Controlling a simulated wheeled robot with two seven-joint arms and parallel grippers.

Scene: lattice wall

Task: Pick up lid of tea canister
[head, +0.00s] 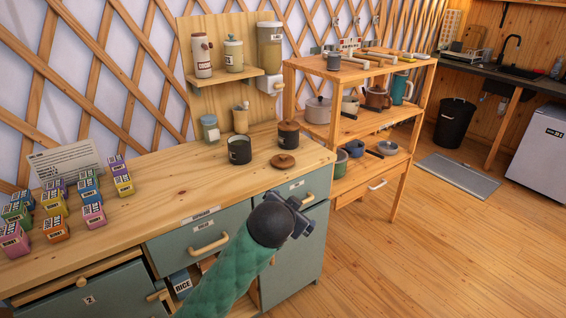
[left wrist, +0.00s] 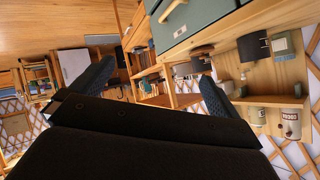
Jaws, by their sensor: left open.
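Two dark canisters stand upright on the wooden counter (head: 170,170) in the head view. The right canister (head: 288,138) has a wooden lid (head: 288,125) on it. The left canister (head: 240,151) has its top uncovered, and a loose round wooden lid with a knob (head: 283,161) lies on the counter to its right. I cannot read which canister is the tea one. My left gripper (head: 298,214) is open and empty in front of the drawers, nearer than the lids and apart from them. Its spread fingers show in the left wrist view (left wrist: 155,80). My right gripper is out of sight.
Colourful boxes (head: 93,214) crowd the counter's left. A shelf rack (head: 345,130) with pots adjoins the right end. The counter's middle is clear.

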